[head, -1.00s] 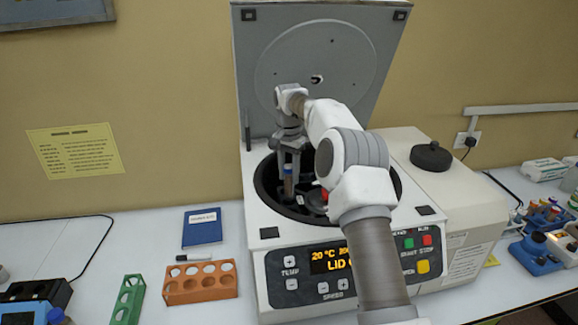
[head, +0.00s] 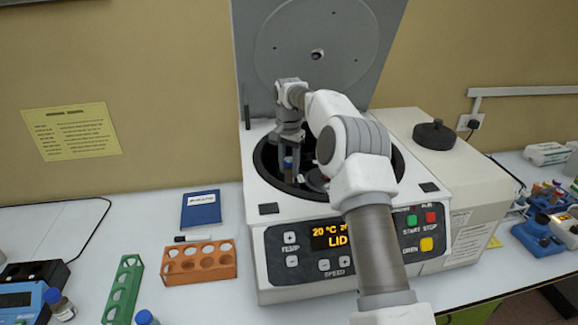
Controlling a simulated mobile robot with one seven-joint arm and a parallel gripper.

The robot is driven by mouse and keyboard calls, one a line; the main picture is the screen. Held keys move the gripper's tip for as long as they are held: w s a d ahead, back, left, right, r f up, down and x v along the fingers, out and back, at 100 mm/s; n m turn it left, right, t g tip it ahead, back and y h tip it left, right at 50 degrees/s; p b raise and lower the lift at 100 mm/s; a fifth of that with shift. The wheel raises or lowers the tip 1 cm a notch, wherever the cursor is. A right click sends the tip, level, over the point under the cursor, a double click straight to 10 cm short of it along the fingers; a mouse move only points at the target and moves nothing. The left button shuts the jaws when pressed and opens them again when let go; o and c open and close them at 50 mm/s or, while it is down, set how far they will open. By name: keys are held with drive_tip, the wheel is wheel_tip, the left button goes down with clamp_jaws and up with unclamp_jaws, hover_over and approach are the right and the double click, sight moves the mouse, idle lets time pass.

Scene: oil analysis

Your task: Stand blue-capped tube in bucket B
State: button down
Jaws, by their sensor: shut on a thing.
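The centrifuge (head: 284,248) stands with its lid (head: 350,35) raised and its round bowl (head: 268,178) uncovered. My gripper (head: 289,158) points down into the left part of the bowl and is shut on the blue-capped tube (head: 288,164). The tube looks upright, with its blue cap between the fingers and its lower part down inside the bowl. I cannot make out the bucket letters, nor whether the tube's lower end is inside a bucket.
An orange rack (head: 200,264) and a green rack (head: 123,290) lie left of the centrifuge, near a blue notebook (head: 201,210) and a marker (head: 193,239). Other blue-capped vials (head: 58,303) show at the lower left.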

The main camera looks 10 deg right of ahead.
drive_tip(key=shift+c, duration=2)
unclamp_jaws()
wheel_tip(320, 180, up, 11)
drive_tip(key=shift+s+f+p, duration=0.1)
drive_tip(key=shift+s+p, duration=0.05)
drive_tip(key=shift+p, duration=0.5)
drive_tip(key=s+a+r+n+t+b, duration=0.1)
drive_tip(key=s+a+r+n+t, duration=0.15)
drive_tip(key=s+r, duration=0.6)
drive_tip(key=s+r+n+b, duration=0.2)
drive_tip(key=s+r+n, duration=0.15)
drive_tip(key=s, duration=0.75)
drive_tip(key=s+d+f+n+t+b, duration=0.1)
drive_tip(key=s+f, duration=0.5)
drive_tip(key=s, duration=0.6)
drive_tip(key=s+d+f+n+t+b, duration=0.1)
drive_tip(key=s+f+t, duration=0.1)
drive_tip(key=s+f, duration=0.4)
drive_tip(key=s, duration=0.5)
drive_tip(key=shift+s+d, duration=0.25)
drive_tip(key=shift+s, duration=0.1)
drive_tip(key=shift+f, duration=0.1)
